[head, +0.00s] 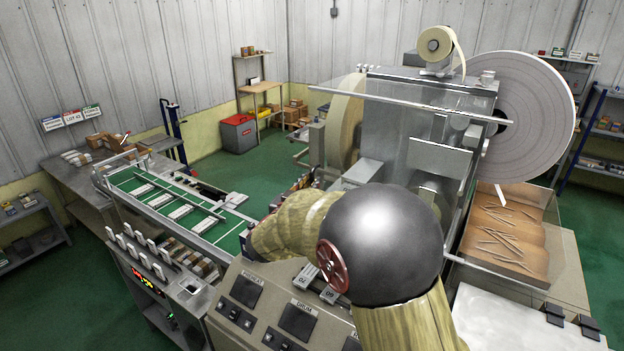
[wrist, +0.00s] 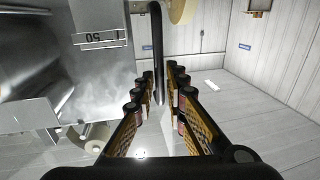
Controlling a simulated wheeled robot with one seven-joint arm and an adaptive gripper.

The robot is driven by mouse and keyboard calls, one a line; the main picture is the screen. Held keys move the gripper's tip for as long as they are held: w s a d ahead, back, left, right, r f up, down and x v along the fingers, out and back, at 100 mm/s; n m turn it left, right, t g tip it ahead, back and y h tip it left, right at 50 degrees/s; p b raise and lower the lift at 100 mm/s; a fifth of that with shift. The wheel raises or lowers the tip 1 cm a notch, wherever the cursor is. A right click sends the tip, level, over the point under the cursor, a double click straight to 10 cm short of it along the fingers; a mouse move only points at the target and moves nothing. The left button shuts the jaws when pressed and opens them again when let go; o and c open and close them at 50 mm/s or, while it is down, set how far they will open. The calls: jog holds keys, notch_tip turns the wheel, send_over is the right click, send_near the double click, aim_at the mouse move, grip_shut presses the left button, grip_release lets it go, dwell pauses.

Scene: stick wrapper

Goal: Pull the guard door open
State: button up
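The guard door seems to be the clear panel on the wrapping machine, with a long pale rail (head: 410,104) along its top in the head view. A dark upright bar (wrist: 157,50), which looks like a handle, comes down between my fingertips in the wrist view. My gripper (wrist: 160,78) is open, its two yellow-and-black fingers on either side of the bar. A gap shows at the bar, and I cannot make out firm contact. In the head view my arm covers much of the machine's near side, and my gripper is mostly hidden behind it.
A green conveyor (head: 170,205) with white packs runs at the left. A control panel (head: 275,310) stands close in front. A large paper reel (head: 525,115) and a tray of sticks (head: 505,235) are at the right.

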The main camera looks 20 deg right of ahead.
jog(key=shift+w+d, duration=0.45)
jog(key=shift+d, duration=0.05)
grip_shut()
dwell(0.4)
jog(key=s+d+b, duration=0.2)
jog(key=s+d, duration=0.3)
jog(key=s, duration=0.3)
jog(key=s+d+b, duration=0.2)
jog(key=s+d, duration=0.3)
jog(key=s, duration=0.3)
jog(key=shift+s+d, duration=0.25)
jog(key=shift+d, duration=0.15)
grip_release()
